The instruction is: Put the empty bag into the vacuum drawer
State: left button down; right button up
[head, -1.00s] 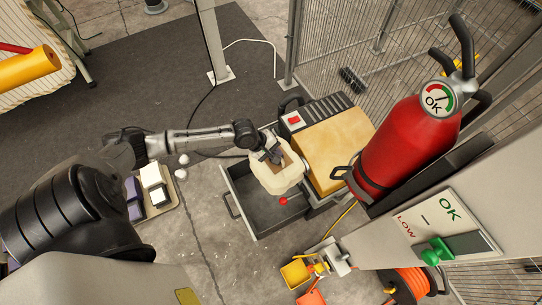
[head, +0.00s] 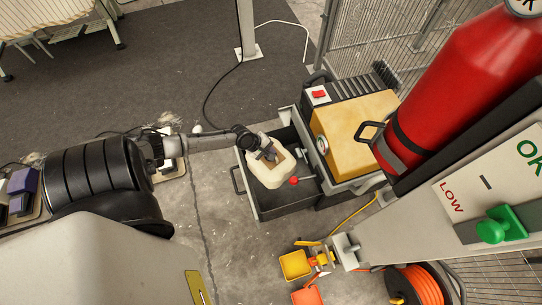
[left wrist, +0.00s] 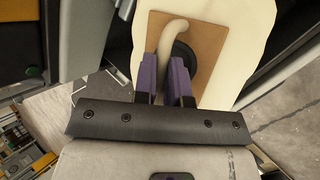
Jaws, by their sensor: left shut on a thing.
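The cream bag (head: 285,165) hangs from my left gripper (head: 268,152), over the open dark grey vacuum drawer (head: 285,207) in the head view. I cannot tell whether the bag touches the drawer floor. In the left wrist view, the bag (left wrist: 215,25) has a brown plate (left wrist: 210,48) with a dark round opening and a curved cream loop (left wrist: 170,38). The purple fingers of my left gripper (left wrist: 166,80) are shut on the loop.
The vacuum's tan housing (head: 355,125) stands right of the drawer. A red ball (head: 294,181) shows at the bag's lower right. A large red cylinder (head: 450,80) stands farther right. A yellow bin (head: 295,265) is below the drawer.

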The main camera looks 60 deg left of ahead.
pick_arm(q)
notch_tip(320, 180, down, 14)
jog(key=b, duration=0.9)
jog(key=shift+f+b, duration=0.7)
jog(key=shift+f, duration=0.25)
notch_tip(320, 180, down, 3)
jog(key=b, duration=0.2)
jog(key=shift+f+b, duration=0.2)
jog(key=shift+b, duration=0.2)
jog(key=shift+f, duration=0.2)
jog(key=c, duration=1.2)
grip_release()
jog(key=shift+r, duration=0.1)
